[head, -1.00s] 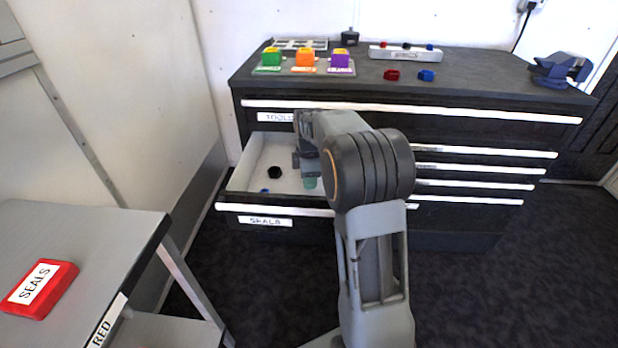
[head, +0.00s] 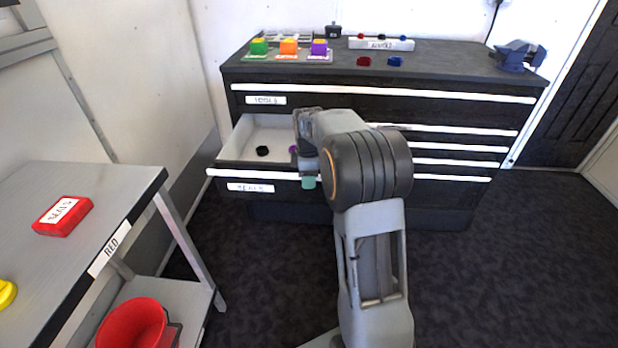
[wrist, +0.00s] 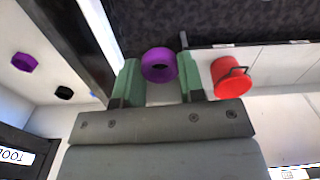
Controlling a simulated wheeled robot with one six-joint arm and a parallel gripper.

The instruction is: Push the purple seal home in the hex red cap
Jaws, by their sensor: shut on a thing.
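My gripper (wrist: 160,80) is shut on a purple ring-shaped seal (wrist: 160,65), held between its green fingertips. In the head view my gripper (head: 308,181) shows one green tip near the front of the open drawer, and the held seal is hidden there. A small red piece (head: 363,61) lies on the cabinet top beside a blue one (head: 395,61). It may be the hex red cap, but it is too small to tell its shape.
The open white drawer (head: 240,140) holds a black hex piece (head: 262,151) and a purple one (wrist: 24,62). A red container (wrist: 231,77) shows in the wrist view. A grey table (head: 120,190) at left carries a red SEALS box (head: 63,216). Dark floor is free at right.

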